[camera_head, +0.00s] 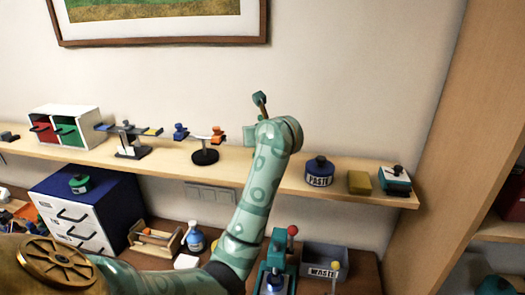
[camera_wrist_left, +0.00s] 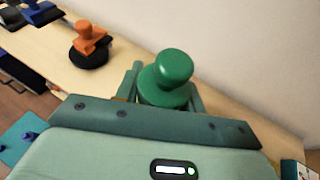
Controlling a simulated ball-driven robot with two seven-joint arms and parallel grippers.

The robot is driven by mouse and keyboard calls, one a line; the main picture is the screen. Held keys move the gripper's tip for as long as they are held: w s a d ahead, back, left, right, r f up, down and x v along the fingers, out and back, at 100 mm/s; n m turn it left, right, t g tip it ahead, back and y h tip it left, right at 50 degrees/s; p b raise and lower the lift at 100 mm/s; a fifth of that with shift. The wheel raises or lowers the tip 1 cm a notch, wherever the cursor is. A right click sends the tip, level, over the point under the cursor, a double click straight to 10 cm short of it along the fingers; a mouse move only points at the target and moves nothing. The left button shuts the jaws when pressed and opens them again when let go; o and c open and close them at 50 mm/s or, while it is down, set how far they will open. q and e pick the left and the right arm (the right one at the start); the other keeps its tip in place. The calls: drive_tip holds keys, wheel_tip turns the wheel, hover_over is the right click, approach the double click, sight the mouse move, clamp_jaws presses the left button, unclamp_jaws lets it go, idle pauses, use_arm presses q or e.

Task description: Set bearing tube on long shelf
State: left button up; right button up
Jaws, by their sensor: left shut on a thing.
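The long wooden shelf (camera_head: 296,177) runs along the wall across the head view. My left arm reaches up in front of it, and its wrist hides most of the gripper there. In the left wrist view my left gripper (camera_wrist_left: 164,88) is shut on a green piece with a round knob (camera_wrist_left: 174,66), which I take for the bearing tube. The piece is over or at the shelf; I cannot tell whether it touches the board. Its lower part is hidden by the gripper. My right gripper is not in view.
On the shelf, an orange-knobbed stand (camera_head: 205,156) is left of my wrist. A blue paste pot (camera_head: 319,171), a yellow block (camera_head: 359,182) and a teal box (camera_head: 395,180) are to the right. Below are a blue-topped drawer cabinet (camera_head: 77,205) and a grey waste bin (camera_head: 325,259).

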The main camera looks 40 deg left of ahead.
use_arm(q)
drive_tip(key=f, duration=0.2)
drive_tip(key=w+a+f, duration=0.1)
drive_tip(key=f, duration=0.1)
drive_tip(key=w+a+f+p, duration=0.1)
drive_tip(key=f, duration=0.1)
drive_tip(key=shift+w+f, duration=0.15)
drive_tip(key=shift+w, duration=0.1)
drive_tip(key=shift+f, duration=0.3)
drive_tip(key=shift+f, duration=0.2)
drive_tip(key=o, duration=1)
drive_tip(key=shift+o, duration=0.2)
